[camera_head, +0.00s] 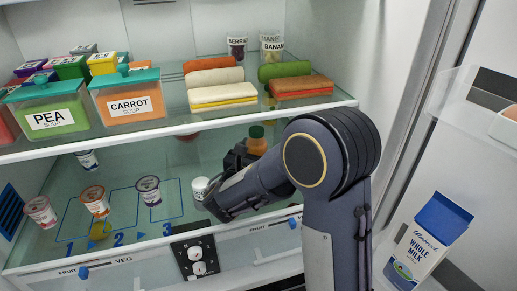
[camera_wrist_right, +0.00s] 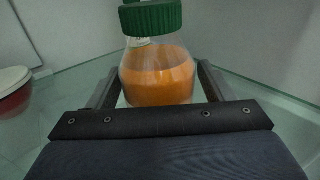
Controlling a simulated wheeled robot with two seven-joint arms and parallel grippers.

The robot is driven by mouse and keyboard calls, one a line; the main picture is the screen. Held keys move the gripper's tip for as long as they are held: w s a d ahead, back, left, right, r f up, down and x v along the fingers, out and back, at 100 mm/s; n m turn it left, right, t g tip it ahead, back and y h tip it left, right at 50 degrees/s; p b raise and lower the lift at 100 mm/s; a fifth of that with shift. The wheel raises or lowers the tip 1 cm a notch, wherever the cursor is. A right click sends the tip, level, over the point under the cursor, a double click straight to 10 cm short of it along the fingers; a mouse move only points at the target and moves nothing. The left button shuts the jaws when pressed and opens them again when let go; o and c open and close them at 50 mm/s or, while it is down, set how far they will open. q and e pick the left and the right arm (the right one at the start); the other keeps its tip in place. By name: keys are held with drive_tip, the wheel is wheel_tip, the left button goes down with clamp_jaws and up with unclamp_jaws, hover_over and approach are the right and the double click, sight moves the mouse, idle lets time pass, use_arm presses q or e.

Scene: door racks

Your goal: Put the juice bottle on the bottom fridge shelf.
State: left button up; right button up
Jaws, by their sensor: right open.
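The juice bottle (camera_head: 257,146) has a green cap and orange juice. It is upright at the back of the lower glass shelf (camera_head: 180,222), partly hidden by my right gripper and arm in the head view. In the right wrist view the bottle (camera_wrist_right: 158,75) is between the two fingers of my right gripper (camera_wrist_right: 158,82). The fingers are open, with a finger on each side of the bottle. The bottle's base is hidden or too unclear to show its contact with the glass. My left gripper is not in view.
Several yogurt cups (camera_head: 148,190) stand on the lower shelf, and a white cup (camera_head: 200,187) is close to my right gripper. The upper shelf (camera_head: 180,130) with soup containers (camera_head: 128,98) and sandwiches (camera_head: 222,95) hangs above. A milk carton (camera_head: 428,240) stands in the door rack.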

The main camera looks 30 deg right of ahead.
drive_tip(key=shift+r, duration=0.15)
drive_tip(key=b+v, duration=0.2)
drive_tip(key=v, duration=0.9)
drive_tip(key=shift+a, duration=0.1)
drive_tip(key=shift+s+a, duration=0.35)
